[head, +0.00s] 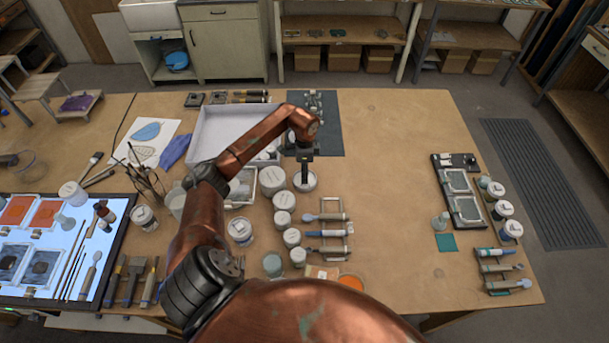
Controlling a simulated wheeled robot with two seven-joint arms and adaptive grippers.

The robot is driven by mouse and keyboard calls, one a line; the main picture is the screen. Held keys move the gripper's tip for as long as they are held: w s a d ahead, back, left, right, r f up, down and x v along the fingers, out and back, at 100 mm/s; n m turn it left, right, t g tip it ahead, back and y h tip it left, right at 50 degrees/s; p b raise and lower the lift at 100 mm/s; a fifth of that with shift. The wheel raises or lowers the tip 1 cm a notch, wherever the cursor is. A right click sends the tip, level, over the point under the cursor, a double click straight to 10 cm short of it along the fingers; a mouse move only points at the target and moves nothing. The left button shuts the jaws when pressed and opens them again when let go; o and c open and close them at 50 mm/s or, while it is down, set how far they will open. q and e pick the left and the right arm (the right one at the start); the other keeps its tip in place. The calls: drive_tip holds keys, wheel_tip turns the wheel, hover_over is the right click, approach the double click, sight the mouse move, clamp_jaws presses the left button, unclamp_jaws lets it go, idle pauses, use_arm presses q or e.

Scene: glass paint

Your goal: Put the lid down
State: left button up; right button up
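One copper arm of mine rises on the left and bends over the table. I take it as my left arm. Its dark gripper (305,180) points straight down at a round white-rimmed piece (312,186) among the jars. I cannot tell whether this piece is a loose lid or the top of a jar, nor whether the fingers touch it. The fingers look narrow from here, and their gap is not visible. White-lidded jars (272,180) stand close on its left, with smaller ones (284,201) in front. My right gripper is not in view.
A rack of tools (328,233) lies just in front of the gripper. A pale tray (228,122) and dark mat (332,140) are behind. A lit panel (118,235) is at left. The table (385,170) is clear to the right, up to a dark palette (453,163).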

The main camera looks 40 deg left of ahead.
use_arm(q)
wheel_tip(320, 180, up, 11)
drive_tip(key=b, duration=0.2)
drive_tip(key=shift+d+f, duration=0.1)
idle(0.5)
